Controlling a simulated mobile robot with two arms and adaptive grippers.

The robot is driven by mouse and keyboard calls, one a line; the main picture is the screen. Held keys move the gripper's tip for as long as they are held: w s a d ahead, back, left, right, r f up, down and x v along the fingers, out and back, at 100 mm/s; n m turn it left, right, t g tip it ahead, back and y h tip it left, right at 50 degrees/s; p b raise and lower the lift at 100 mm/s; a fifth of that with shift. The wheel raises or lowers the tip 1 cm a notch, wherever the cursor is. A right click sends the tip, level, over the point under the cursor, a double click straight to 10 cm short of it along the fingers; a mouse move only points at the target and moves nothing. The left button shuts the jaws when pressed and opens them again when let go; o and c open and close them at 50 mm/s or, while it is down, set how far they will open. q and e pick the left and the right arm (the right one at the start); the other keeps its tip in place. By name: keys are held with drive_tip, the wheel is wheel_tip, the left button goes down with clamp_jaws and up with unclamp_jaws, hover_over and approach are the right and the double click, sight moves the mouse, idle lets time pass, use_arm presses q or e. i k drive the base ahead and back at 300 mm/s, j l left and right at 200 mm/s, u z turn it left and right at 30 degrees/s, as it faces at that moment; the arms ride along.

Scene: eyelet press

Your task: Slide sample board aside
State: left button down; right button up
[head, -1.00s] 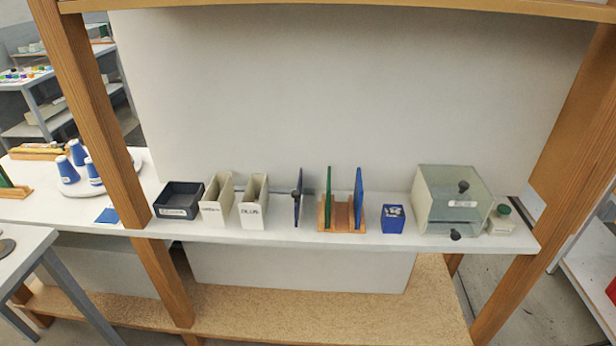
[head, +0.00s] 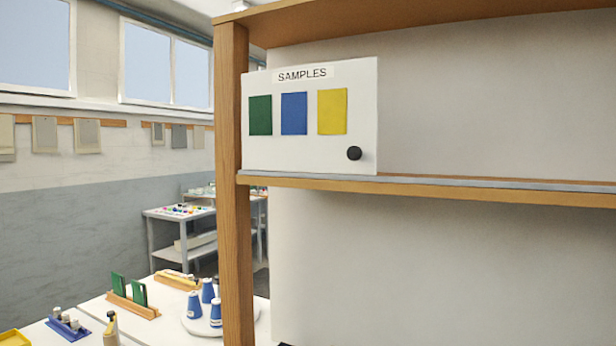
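The sample board (head: 312,155) is a white upright panel labelled SAMPLES, with a green, a blue and a yellow swatch. It stands at the left end of the upper wooden shelf, next to the left post. A round black knob (head: 354,153) is on its lower right corner. Its lower edge meets a grey rail (head: 450,183) that runs along the shelf front. Neither of my grippers shows in the head view.
The wooden post (head: 233,200) stands at the board's left. The upper shelf (head: 500,191) is clear to the right of the board. Below left, a white table holds blue cones (head: 207,291) and a wooden rack with green plates (head: 138,294). A grey side table (head: 180,213) stands behind.

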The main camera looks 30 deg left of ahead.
sight(318, 118)
drive_tip(key=u, duration=1.05)
